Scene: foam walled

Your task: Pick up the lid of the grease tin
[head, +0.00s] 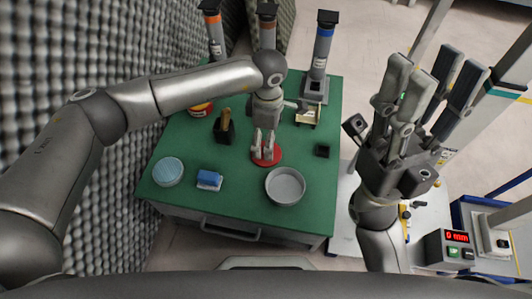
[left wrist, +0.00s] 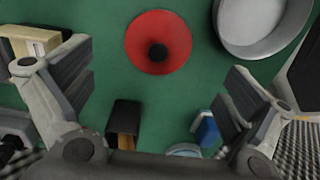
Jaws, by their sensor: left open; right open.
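The red round lid (left wrist: 158,30) with a black knob lies flat on the green table top, apart from the tin. In the head view the lid (head: 277,154) is partly hidden behind my left gripper (head: 264,145). That gripper points down over the lid, and its spread fingers show at both sides in the left wrist view (left wrist: 157,78); nothing is between them. My right gripper (head: 430,88) is open and empty, raised off the table's right side.
Dispensers (head: 318,60) line the back. Foam walls (head: 60,50) rise at left. The green table's (head: 240,213) front strip is clear.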

